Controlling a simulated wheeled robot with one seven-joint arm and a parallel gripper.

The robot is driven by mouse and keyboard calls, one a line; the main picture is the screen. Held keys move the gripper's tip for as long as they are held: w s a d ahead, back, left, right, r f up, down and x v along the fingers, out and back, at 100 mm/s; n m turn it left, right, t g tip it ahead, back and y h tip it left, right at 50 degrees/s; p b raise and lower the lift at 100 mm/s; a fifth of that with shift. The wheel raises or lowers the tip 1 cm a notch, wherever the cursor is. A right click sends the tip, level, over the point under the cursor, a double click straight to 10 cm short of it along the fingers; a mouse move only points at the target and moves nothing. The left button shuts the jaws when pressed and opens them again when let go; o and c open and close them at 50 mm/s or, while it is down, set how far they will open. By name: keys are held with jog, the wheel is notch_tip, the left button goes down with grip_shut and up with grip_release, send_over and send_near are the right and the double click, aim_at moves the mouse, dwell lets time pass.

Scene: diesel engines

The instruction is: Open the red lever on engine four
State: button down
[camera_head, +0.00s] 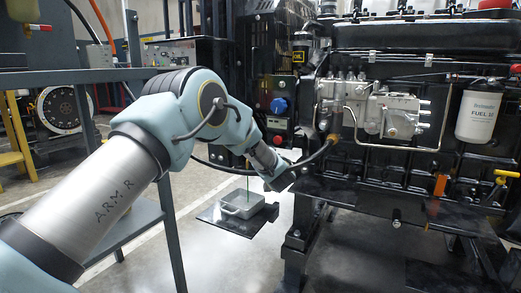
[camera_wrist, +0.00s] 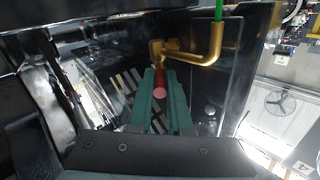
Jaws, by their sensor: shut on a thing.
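In the wrist view, my gripper (camera_wrist: 161,76) has its two green fingers on either side of the red lever (camera_wrist: 159,91), shut on it. The lever's round pinkish end faces the camera between the fingers. Its far end meets a brass valve (camera_wrist: 197,58) with a bent pipe, under a dark metal part. In the head view, my gripper (camera_head: 281,176) is low at the left side of the black engine (camera_head: 390,75). The red lever cannot be made out there, and the finger gap is not clear.
A grey metal case (camera_head: 242,204) sits on a dark plate below my gripper. A black hose curves close to my wrist. A white fuel filter (camera_head: 478,116), an orange handle (camera_head: 440,185) and a yellow handle (camera_head: 507,174) are on the engine's right. A grey frame (camera_head: 90,77) stands left.

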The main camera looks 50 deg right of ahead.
jog(key=c, duration=1.1)
grip_release()
jog(key=shift+s, duration=0.1)
jog(key=p+v, duration=0.3)
jog(key=v, duration=0.7)
jog(key=shift+s+a, duration=0.2)
jog(key=shift+a, duration=0.1)
